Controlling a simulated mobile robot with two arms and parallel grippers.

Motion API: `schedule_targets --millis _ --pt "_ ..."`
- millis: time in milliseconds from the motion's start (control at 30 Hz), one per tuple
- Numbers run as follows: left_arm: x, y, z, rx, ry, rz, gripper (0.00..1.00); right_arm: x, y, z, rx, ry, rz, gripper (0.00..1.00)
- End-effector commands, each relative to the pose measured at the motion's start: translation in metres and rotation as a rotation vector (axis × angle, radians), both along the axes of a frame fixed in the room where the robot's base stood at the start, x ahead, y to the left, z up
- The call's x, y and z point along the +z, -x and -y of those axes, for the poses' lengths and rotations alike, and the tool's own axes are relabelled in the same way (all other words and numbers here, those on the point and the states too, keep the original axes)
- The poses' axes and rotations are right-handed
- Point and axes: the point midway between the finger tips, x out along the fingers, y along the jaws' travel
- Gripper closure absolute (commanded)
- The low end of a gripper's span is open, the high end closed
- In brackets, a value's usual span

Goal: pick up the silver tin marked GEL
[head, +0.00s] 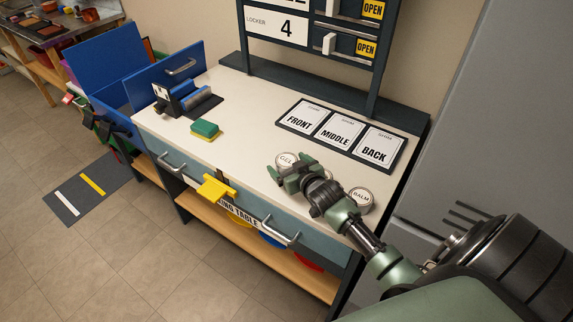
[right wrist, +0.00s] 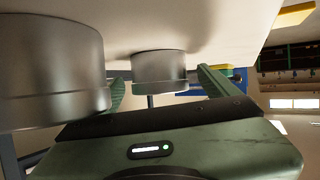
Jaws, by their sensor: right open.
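The silver tin marked GEL (head: 287,158) stands upright on the pale table top in the head view, its lid facing up and its lower side partly hidden by my right gripper. My right gripper (head: 291,176) is open and low over the table, right at the near side of this tin. In the right wrist view, a silver tin (right wrist: 158,70) shows between the open green fingers of the right gripper (right wrist: 163,82). I cannot tell whether the fingers touch it. My left gripper is out of view.
A silver tin marked BALM (head: 360,198) stands beside my right forearm. A large silver tin (right wrist: 50,70) is close on the left in the wrist view. The FRONT, MIDDLE, BACK cards (head: 338,133) lie behind. A green and yellow sponge (head: 205,130) lies left, with clear table between.

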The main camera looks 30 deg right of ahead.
Motion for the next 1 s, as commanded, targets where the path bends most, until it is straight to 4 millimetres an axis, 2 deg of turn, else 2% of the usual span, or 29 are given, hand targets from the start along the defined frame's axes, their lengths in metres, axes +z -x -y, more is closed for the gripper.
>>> schedule_targets --millis 67,300,333,567,733,867,1000 --pt "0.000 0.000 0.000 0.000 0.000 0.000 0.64 0.000 0.000 0.000 0.000 0.000 0.000 0.14" --pt "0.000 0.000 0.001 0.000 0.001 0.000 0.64 0.000 0.000 0.000 0.000 0.000 0.000 0.80" --pt "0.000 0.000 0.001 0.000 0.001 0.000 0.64 0.001 0.000 0.000 0.000 0.000 0.002 0.86" --pt "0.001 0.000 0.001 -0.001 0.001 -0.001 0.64 0.002 0.000 0.000 0.000 0.000 0.001 0.86" --pt "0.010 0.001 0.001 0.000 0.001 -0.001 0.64 0.011 -0.002 0.000 0.000 0.000 0.002 0.86" --pt "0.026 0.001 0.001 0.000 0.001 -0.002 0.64 0.029 -0.005 0.001 0.001 0.001 0.002 0.86" --pt "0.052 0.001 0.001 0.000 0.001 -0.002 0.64 0.058 -0.011 0.003 0.001 0.001 0.003 0.86"
